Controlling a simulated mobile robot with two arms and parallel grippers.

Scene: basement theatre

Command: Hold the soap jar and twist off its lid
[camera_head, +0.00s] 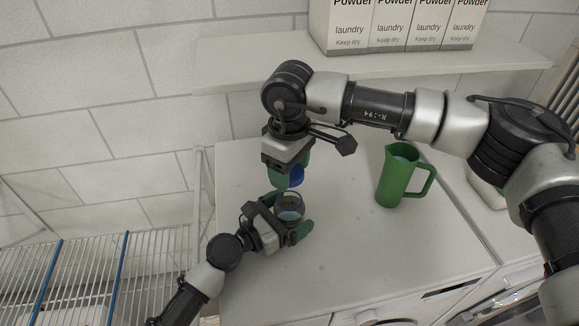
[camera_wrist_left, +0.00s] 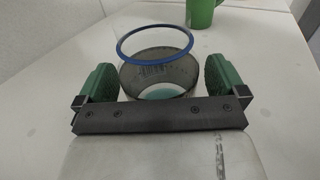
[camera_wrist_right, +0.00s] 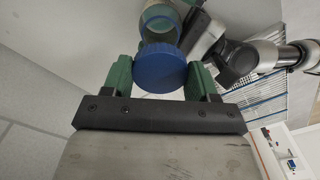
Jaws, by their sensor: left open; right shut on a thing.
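The soap jar (camera_head: 290,212) is a clear grey jar with pale teal contents, low over the white top. My left gripper (camera_head: 286,222) is open, with its green fingers on either side of the jar; in the left wrist view the jar (camera_wrist_left: 158,78) sits between them. The blue lid (camera_head: 296,176) is above the jar, apart from it in the head view. My right gripper (camera_head: 287,178) points down and is shut on the lid, which shows between its fingers in the right wrist view (camera_wrist_right: 159,68).
A green jug (camera_head: 394,180) stands on the white top (camera_head: 350,265) to the right. White laundry powder boxes (camera_head: 390,25) stand on the shelf (camera_head: 235,50) above. A wire rack (camera_head: 80,270) is at the lower left. The front middle of the top is clear.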

